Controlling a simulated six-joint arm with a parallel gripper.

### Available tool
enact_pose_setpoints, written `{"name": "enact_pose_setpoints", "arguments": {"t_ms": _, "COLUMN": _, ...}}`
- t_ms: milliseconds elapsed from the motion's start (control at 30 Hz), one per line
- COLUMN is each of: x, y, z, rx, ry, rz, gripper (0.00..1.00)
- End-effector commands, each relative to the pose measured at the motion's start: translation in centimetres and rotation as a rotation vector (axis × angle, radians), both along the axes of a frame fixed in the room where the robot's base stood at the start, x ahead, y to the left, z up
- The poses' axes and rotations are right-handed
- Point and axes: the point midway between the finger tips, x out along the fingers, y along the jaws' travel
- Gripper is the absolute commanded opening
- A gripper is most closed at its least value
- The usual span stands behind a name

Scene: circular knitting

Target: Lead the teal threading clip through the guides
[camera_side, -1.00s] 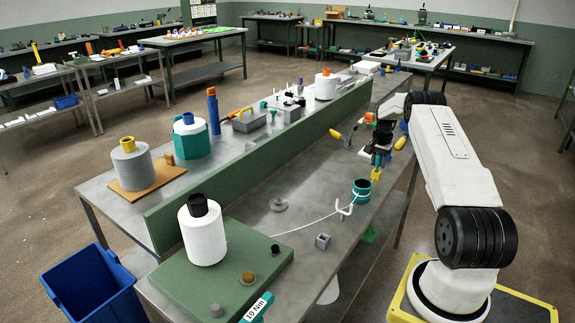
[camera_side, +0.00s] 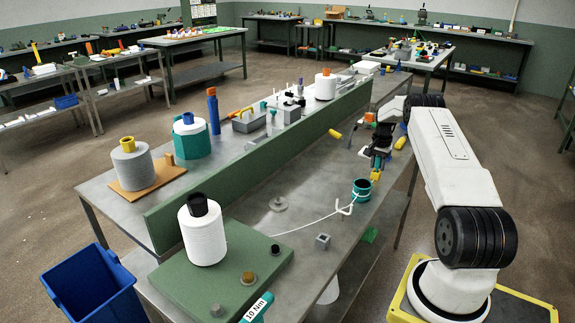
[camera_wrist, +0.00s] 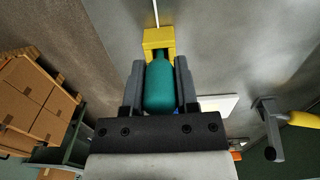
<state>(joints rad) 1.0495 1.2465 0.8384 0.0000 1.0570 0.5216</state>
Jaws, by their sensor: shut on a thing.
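My gripper (camera_wrist: 160,90) is shut on the teal threading clip (camera_wrist: 160,82), whose body lies between the two grey fingers. A yellow block (camera_wrist: 158,40) sits at the clip's far end, with a white thread (camera_wrist: 155,12) running away from it. In the side view my gripper (camera_side: 376,163) is above a teal cup (camera_side: 361,191), and the yellow end (camera_side: 376,175) shows just above the cup's rim. The thread (camera_side: 305,223) runs from the white cone (camera_side: 202,235) to a white hook guide (camera_side: 345,208) beside the cup.
The cone stands on a green base (camera_side: 245,262). A grey block (camera_side: 322,241) and a grey disc (camera_side: 278,204) sit on the bench. A long green wall (camera_side: 260,150) divides the bench. A yellow-handled part (camera_wrist: 300,119) is right of the gripper in the wrist view.

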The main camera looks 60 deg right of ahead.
Motion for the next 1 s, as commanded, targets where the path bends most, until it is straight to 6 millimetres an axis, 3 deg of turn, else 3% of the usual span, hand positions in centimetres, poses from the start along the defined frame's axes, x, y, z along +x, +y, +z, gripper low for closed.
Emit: {"name": "enact_pose_setpoints", "arguments": {"t_ms": 1000, "x": 0.01, "y": -0.01, "z": -0.69, "rx": -0.001, "ry": 0.0, "rz": 0.0, "gripper": 0.0}}
